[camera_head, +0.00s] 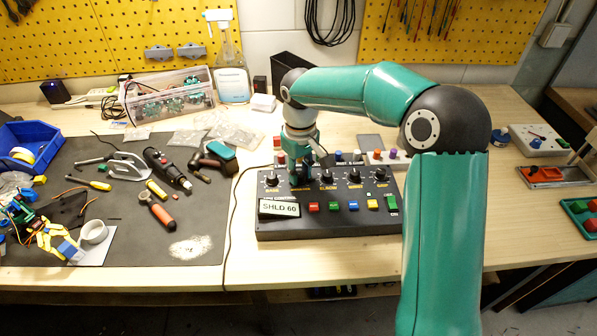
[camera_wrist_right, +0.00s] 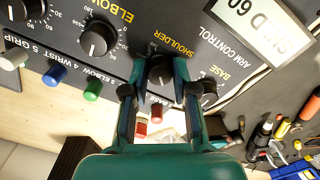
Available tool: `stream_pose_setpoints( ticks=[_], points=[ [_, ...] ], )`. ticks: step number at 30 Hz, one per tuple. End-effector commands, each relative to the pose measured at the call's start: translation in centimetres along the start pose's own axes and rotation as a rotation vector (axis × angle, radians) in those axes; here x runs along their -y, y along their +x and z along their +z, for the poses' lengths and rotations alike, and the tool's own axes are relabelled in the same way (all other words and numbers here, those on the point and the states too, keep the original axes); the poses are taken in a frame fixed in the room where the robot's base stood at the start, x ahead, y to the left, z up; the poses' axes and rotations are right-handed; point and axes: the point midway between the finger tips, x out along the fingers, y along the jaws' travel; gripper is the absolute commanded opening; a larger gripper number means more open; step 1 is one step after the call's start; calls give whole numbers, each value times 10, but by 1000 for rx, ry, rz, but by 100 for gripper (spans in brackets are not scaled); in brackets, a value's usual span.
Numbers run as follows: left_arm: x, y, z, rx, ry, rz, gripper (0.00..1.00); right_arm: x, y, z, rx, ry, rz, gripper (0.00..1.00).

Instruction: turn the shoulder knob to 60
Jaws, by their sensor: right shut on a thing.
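The black arm-control box (camera_head: 340,224) stands on the bench with a row of black knobs. A white display (camera_head: 279,208) on it reads "SHLD 60"; it also shows upside down in the right wrist view (camera_wrist_right: 262,25). My right gripper (camera_head: 299,177) comes down from above onto the box. In the wrist view my right gripper's fingers (camera_wrist_right: 158,85) are shut on the shoulder knob (camera_wrist_right: 160,69), one on each side. Its pointer and part of its scale are hard to read there. In the head view the gripper mostly hides this knob. My left gripper is not in view.
The base knob (camera_head: 271,180) and elbow knob (camera_head: 327,178) sit close on either side. Coloured buttons (camera_head: 335,206) line the front; small coloured knobs stand behind. A dark mat (camera_head: 130,240) with tools lies left.

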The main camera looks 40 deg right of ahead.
Motion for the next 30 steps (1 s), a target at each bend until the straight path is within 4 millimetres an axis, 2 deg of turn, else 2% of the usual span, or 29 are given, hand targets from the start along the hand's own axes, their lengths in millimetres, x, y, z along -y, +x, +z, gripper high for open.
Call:
stream_pose_setpoints(
  ticks=[4, 5, 9, 18, 22, 26, 30],
  points=[
    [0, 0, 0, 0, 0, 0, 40, 0, -1, 0, -1, -1, 1, 0],
    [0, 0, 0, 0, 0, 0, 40, 0, -1, 0, -1, -2, 1, 31],
    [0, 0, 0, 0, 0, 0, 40, 0, -1, 0, -1, -3, 1, 52],
    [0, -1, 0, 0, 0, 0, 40, 0, -1, 0, -1, -4, 0, 52],
    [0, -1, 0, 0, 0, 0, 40, 0, -8, -1, -3, -4, 1, 52],
    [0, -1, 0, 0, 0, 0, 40, 0, -26, -2, -5, -3, 1, 52],
    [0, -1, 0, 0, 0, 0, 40, 0, -53, -2, -7, -4, 1, 52]
  ],
)
